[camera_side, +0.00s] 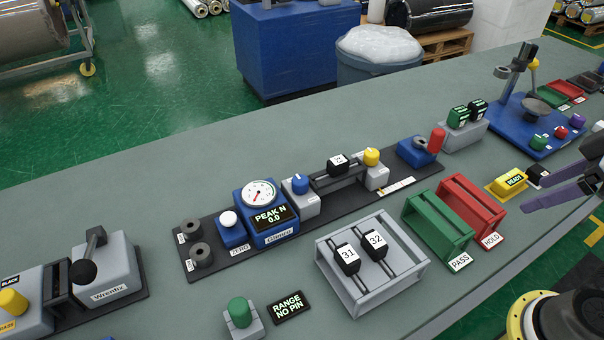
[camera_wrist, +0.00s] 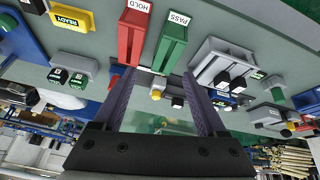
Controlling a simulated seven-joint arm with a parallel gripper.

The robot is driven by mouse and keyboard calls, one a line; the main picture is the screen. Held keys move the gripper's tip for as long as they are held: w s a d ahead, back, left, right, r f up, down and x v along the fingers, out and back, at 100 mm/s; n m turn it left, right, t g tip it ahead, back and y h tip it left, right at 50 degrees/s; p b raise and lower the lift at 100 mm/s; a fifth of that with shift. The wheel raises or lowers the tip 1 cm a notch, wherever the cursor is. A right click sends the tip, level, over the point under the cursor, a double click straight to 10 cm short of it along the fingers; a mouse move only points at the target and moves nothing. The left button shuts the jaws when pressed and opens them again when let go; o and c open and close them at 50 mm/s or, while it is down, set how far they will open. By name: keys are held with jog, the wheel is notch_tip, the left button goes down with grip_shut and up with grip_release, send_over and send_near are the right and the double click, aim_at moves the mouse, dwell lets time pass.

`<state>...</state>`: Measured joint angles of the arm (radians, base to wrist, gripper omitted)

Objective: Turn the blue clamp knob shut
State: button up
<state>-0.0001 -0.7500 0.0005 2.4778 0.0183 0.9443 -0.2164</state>
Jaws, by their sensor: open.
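The blue clamp knob (camera_side: 300,184) sits on a grey block at the left end of a short rail fixture, beside the blue gauge (camera_side: 268,214) reading "PEAK N 0.0". A small black labelled block (camera_side: 337,165) sits on the rails between it and the yellow knob (camera_side: 371,157). My gripper (camera_side: 540,192), with purple fingers, is open and empty at the far right, above the bench edge and well away from the knob. In the wrist view the fingers (camera_wrist: 158,72) are spread apart with nothing between them, and I cannot make out the blue knob there.
The green PASS bin (camera_side: 437,228) and red HOLD bin (camera_side: 470,207) stand between my gripper and the knob. A grey rack (camera_side: 335,288) holds blocks 31 and 32. A red-handled blue unit (camera_side: 417,150) is right of the yellow knob. The bench behind the fixture is clear.

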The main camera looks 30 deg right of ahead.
jog(key=w+a+r+n+y, duration=0.2)
jog(key=w+a+r+n, duration=0.1)
jog(key=w+r+n, duration=0.5)
jog(key=w+a+r+n+g+y, duration=0.1)
jog(key=w+a+r+n, duration=0.15)
jog(key=w, duration=0.35)
jog(key=w+a+r+n+g, duration=0.1)
jog(key=w+a+r+n, duration=0.1)
jog(key=w+a+n, duration=0.3)
jog(key=n+g+y, duration=0.1)
jog(key=n+g, duration=0.1)
jog(key=g, duration=0.2)
send_over(301, 179)
jog(key=w+d, duration=0.1)
jog(key=d, duration=0.5)
notch_tip(301, 179, down, 14)
jog(key=r, duration=0.1)
jog(key=x, duration=1.4)
jog(key=shift+s+a+f, duration=0.1)
jog(key=shift+a, duration=0.15)
grip_shut()
